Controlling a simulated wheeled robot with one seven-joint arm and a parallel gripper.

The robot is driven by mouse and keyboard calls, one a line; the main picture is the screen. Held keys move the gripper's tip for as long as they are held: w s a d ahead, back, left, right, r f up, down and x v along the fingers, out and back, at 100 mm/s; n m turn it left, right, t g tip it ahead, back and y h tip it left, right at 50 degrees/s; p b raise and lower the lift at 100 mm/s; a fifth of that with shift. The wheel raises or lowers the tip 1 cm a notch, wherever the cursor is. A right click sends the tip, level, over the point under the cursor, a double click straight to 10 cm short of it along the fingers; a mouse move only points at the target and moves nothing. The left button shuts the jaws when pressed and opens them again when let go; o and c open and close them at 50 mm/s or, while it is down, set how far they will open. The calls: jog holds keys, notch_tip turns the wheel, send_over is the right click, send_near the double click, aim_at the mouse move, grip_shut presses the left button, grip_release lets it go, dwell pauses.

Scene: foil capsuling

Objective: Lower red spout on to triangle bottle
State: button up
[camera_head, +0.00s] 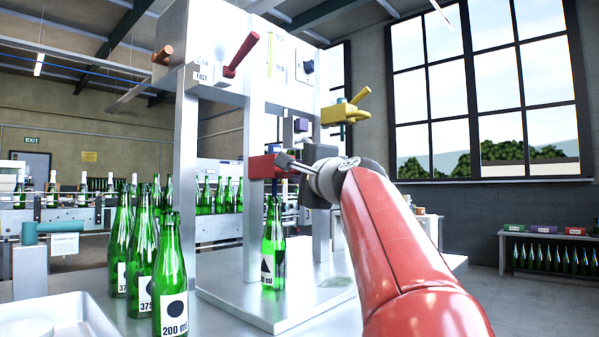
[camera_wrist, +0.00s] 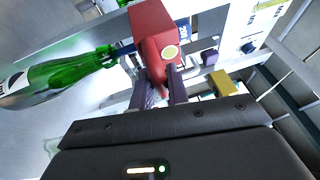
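The red spout (camera_head: 264,167) is a red block with a dark tube under it, on the white machine's front. The green triangle bottle (camera_head: 273,250) stands upright below it on the metal base, a black triangle on its label. The tube's lower end is at the bottle's mouth; I cannot tell whether it is inside. My gripper (camera_head: 290,166) is at the spout's right side. In the wrist view, my gripper's fingers (camera_wrist: 161,88) lie on both sides of the spout's red handle and appear shut on it. The spout block (camera_wrist: 154,32) and bottle (camera_wrist: 60,77) also show there.
Several green bottles (camera_head: 141,258) with other labels stand left of the machine. A yellow spout (camera_head: 344,112) sits higher at the right. A red lever (camera_head: 241,54) is on the machine's upper front. A white tray (camera_head: 92,318) is front left.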

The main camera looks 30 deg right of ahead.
grip_shut()
notch_tip(320, 180, down, 4)
jog(key=b, duration=0.4)
jog(key=shift+f, duration=0.1)
jog(key=o, duration=0.8)
grip_release()
jog(key=shift+c, duration=0.2)
jog(key=s+f+b, duration=0.1)
jog(key=s, duration=0.6)
jog(key=shift+s+a+b, duration=0.15)
jog(key=shift+s+b, duration=0.15)
jog(key=shift+s, duration=0.05)
